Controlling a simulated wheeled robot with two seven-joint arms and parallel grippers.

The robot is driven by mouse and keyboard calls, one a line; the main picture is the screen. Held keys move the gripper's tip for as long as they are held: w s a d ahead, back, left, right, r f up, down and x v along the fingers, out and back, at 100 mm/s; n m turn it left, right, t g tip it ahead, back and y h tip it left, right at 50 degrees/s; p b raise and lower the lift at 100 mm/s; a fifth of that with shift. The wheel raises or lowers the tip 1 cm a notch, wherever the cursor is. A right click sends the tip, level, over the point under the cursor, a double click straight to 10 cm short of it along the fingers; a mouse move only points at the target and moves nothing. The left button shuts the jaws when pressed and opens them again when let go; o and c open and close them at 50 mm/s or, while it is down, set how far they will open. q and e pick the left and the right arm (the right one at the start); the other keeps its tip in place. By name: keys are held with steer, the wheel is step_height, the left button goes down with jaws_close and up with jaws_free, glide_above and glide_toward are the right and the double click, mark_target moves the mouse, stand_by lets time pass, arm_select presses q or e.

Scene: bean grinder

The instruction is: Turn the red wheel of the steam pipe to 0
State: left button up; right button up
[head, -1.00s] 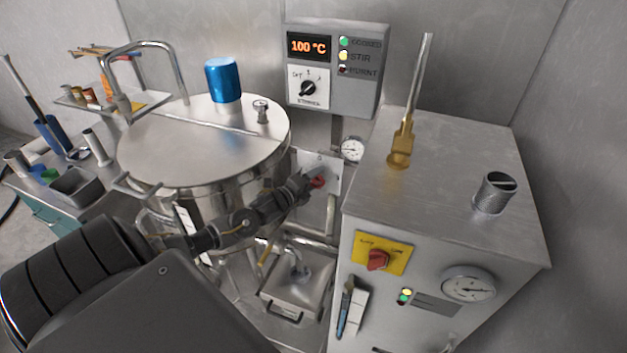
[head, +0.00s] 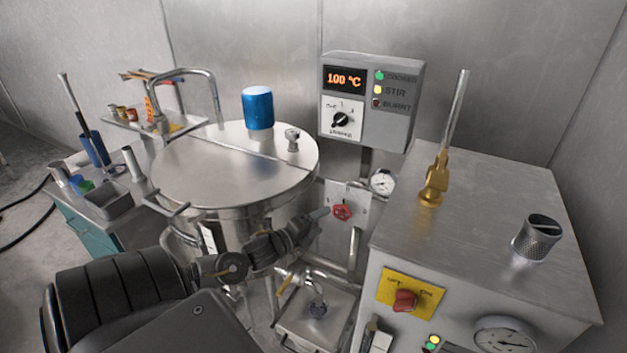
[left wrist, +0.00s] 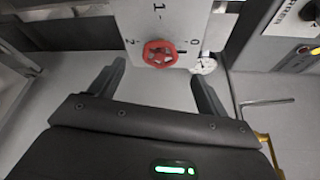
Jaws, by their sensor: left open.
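The red wheel (head: 342,212) is on a pale plate behind the steel kettle's right side. In the left wrist view the red wheel (left wrist: 160,53) lies ahead, with marks 2 at its left, 1 above and 0 at its right on the plate (left wrist: 165,18). I cannot tell which mark the wheel is set to. My left gripper (head: 322,212) is just left of the wheel in the head view. In the left wrist view my left gripper (left wrist: 158,69) is open and empty, its fingers apart to either side below the wheel. My right gripper is not in view.
The kettle (head: 235,170) stands left of the wheel, and a steel cabinet (head: 490,210) with a red switch (head: 404,300) stands right. A control box (head: 370,100) reading 100 °C hangs above. A gauge (head: 383,182) and a vertical pipe (head: 355,250) are close to the wheel.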

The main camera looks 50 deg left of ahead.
arm_select(q)
steer(key=shift+s+r, duration=0.1)
steer(key=shift+s, duration=0.8)
